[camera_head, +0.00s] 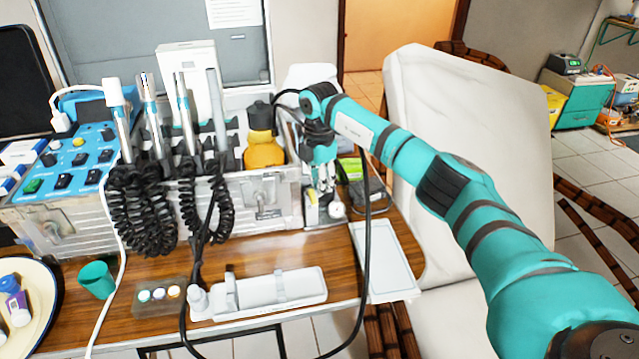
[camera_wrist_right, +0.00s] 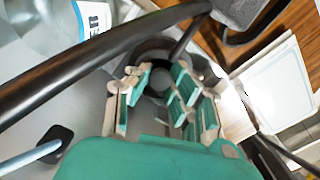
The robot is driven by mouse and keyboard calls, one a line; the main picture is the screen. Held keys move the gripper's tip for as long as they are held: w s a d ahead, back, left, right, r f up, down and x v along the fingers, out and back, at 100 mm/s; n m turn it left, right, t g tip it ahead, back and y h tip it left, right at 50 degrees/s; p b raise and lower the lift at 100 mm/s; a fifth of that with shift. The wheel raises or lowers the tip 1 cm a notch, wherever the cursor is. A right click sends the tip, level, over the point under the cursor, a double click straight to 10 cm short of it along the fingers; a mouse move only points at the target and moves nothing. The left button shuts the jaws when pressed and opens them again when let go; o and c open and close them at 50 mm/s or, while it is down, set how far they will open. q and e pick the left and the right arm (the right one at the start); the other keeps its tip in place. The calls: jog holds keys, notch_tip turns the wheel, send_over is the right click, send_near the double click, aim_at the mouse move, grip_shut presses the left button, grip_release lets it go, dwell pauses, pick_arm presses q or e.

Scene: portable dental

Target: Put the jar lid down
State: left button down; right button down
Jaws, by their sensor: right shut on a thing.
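My right gripper (camera_head: 325,188) points down over the back right of the wooden table, beside the metal case. In the right wrist view its fingers (camera_wrist_right: 172,100) are closed in around a round grey piece (camera_wrist_right: 157,78), which I take to be the jar lid; the fingers hide much of it. A small round pale object (camera_head: 336,210) shows just below the fingertips in the head view; I cannot tell if it is the same piece. My left gripper is not in view.
A black cable (camera_head: 367,225) hangs beside my right gripper and crosses close to the wrist camera. A shallow white tray (camera_head: 386,262) lies at the table's right edge. The metal case (camera_head: 262,200) with corded handpieces stands left. Bare wood (camera_head: 265,257) lies in front of it.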

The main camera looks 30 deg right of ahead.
jog(key=shift+f, duration=0.1)
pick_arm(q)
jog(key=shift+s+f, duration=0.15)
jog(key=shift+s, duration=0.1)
pick_arm(e)
jog(key=c, duration=1.2)
grip_release()
jog(key=shift+r, duration=0.55)
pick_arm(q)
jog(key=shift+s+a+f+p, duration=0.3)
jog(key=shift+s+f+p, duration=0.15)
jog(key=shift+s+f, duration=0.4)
pick_arm(e)
notch_tip(320, 180, up, 11)
jog(key=shift+r, duration=0.15)
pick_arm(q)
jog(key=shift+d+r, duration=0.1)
